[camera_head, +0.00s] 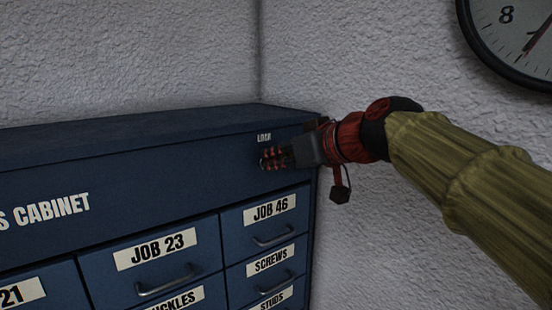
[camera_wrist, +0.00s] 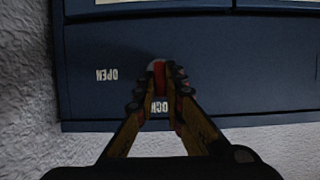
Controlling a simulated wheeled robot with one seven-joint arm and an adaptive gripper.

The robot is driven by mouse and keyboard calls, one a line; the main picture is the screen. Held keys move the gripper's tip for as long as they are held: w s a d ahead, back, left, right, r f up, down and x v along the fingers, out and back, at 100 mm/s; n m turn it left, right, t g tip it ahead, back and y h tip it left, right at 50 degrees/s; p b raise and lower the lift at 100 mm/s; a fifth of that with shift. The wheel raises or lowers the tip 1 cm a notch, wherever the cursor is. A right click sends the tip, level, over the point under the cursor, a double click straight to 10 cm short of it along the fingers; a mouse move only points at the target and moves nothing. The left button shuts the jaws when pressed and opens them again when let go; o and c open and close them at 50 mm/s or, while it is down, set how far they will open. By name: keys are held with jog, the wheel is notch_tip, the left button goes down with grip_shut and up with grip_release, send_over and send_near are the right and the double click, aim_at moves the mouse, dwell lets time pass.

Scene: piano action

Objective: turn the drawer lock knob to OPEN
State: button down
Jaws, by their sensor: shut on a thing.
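The lock knob (camera_wrist: 155,67) shows in the wrist view as a small pale and red piece between my fingertips. Its red part lies in line with the LOCK label (camera_wrist: 160,107), which my fingers partly cover. The OPEN label (camera_wrist: 107,75) is to the left of the knob in the wrist view, upside down. My gripper (camera_wrist: 158,82) is shut on the knob. In the head view my gripper (camera_head: 268,159) is at the upper right of the blue cabinet (camera_head: 150,165), just below the LOCK label. The knob and the OPEN label are hidden there.
Drawers labelled JOB 46 (camera_head: 268,226), JOB 23 (camera_head: 150,265) and SCREWS (camera_head: 268,270), with protruding handles, lie below the knob. A grey textured wall (camera_head: 350,50) stands close behind and right of the cabinet. A clock (camera_head: 520,35) hangs at upper right.

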jog(key=shift+d, duration=0.1)
jog(key=shift+w+d+f+m+g+y+b, duration=0.25)
jog(key=shift+m+y+b, duration=1)
jog(key=shift+m+b, duration=0.8)
jog(key=shift+w+d+f+m+g+y+b, duration=0.1)
jog(key=shift+d+f+m+g+y+b, duration=0.2)
jog(key=shift+m+y+b, duration=1.65)
jog(key=shift+w+d+f+m+g+y+b, duration=0.15)
jog(key=shift+f+m+y+b, duration=0.35)
jog(key=shift+m+b, duration=1.55)
jog(key=shift+r+m+p, duration=0.15)
jog(key=shift+m+p, duration=0.45)
jog(key=shift+m, duration=0.15)
jog(key=c, duration=2)
grip_release()
jog(key=shift+c, duration=0.2)
jog(key=shift+o, duration=0.8)
jog(key=shift+r, duration=0.1)
